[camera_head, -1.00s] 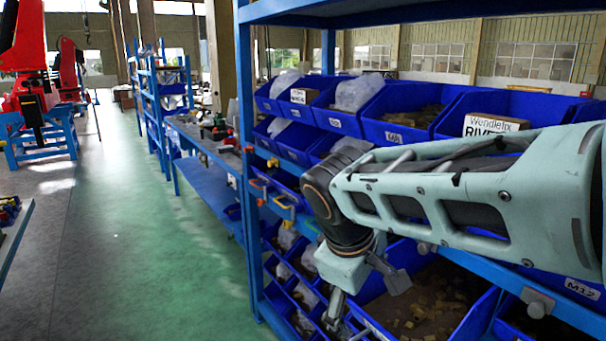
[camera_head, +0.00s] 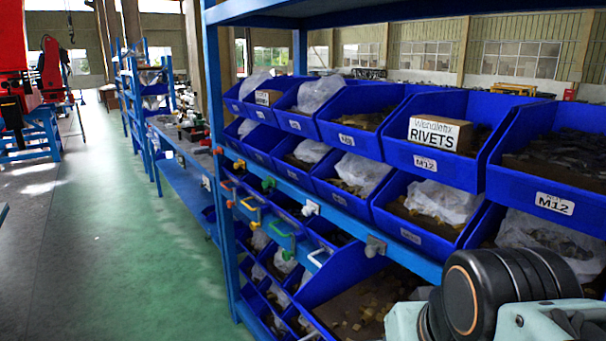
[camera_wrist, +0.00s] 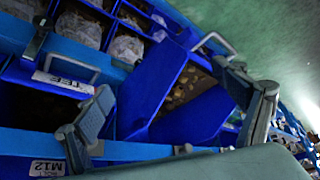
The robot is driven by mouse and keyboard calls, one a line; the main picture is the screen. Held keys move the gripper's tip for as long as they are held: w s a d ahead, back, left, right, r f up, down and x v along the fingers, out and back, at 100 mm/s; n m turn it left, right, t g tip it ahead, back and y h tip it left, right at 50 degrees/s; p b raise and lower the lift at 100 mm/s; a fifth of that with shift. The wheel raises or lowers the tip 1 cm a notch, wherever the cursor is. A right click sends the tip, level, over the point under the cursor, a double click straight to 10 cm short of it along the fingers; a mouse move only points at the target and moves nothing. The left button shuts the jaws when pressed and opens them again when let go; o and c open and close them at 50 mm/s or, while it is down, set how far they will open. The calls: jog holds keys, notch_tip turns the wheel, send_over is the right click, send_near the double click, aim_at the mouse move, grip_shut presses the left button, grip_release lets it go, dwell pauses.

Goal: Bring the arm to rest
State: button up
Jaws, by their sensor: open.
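My arm (camera_head: 500,295) shows at the lower right of the head view, low in front of the blue shelf rack. It is cut off by the bottom edge, and the gripper is out of that view. In the wrist view my gripper (camera_wrist: 170,92) is open, with its two grey fingers far apart. Nothing is held between them. Behind the fingers is a tilted blue bin (camera_wrist: 160,90) with small yellowish parts in it. I cannot tell whether a finger touches the rack.
The blue rack (camera_head: 222,165) holds rows of blue bins with parts and plastic bags. A cardboard box (camera_head: 440,133) marked RIVETS sits in one bin. Green floor (camera_head: 130,240) is clear at the left. A workbench (camera_head: 185,180) and a red machine (camera_head: 50,70) stand farther back.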

notch_tip(320, 180, up, 19)
jog(key=p, duration=1.7)
jog(key=shift+a+p, duration=0.2)
jog(key=shift+p, duration=0.1)
jog(key=shift+f, duration=0.1)
jog(key=shift+c, duration=0.6)
